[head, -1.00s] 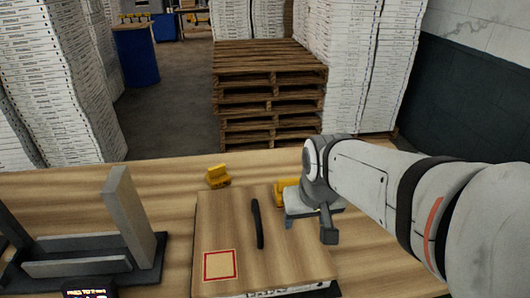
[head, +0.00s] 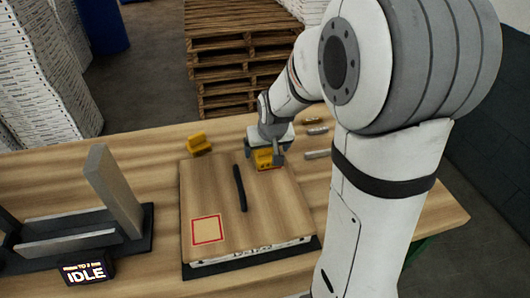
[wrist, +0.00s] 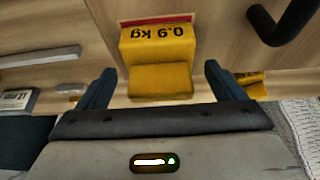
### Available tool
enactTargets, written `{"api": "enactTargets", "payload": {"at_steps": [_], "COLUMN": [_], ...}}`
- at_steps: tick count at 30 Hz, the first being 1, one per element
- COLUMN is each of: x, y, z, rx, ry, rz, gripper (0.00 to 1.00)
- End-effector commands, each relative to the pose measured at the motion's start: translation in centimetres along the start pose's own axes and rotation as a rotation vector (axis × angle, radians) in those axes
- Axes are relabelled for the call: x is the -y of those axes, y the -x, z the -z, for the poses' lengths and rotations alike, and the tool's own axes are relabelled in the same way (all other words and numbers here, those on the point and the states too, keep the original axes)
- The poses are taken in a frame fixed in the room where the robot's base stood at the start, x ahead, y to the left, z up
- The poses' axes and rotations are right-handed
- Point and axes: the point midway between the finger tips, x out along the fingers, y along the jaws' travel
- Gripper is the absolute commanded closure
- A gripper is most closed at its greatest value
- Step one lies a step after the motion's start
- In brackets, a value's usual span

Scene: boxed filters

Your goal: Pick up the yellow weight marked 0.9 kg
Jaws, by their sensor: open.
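The yellow weight marked 0.9 kg (wrist: 157,50) sits on the wooden board, close to its far right corner, and its label shows upside down in the wrist view. It also shows in the head view (head: 265,158), partly hidden by my gripper. In the head view my gripper (head: 266,148) is over the weight. A second yellow weight (head: 199,143) stands on the table behind the board.
The wooden board (head: 215,185) carries a black handle (head: 239,188) and a red-outlined square (head: 207,229). A grey metal fixture (head: 75,235) and an IDLE display (head: 86,273) are at left. Small metal bars (head: 317,154) lie right of the board.

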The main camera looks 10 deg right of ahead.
Motion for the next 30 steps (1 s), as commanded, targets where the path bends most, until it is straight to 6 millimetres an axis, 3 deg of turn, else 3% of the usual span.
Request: {"api": "enactTargets", "payload": {"at_steps": [4, 13, 30], "x": [0.0, 0.1, 0.1], "y": [-1.5, -1.8, -1.8], "z": [-0.1, 0.0, 0.0], "rx": [0.003, 0.000, 0.000], "ry": [0.000, 0.001, 0.002], "rz": [0.000, 0.000, 0.001], "gripper": [0.11, 0.12, 0.58]}}
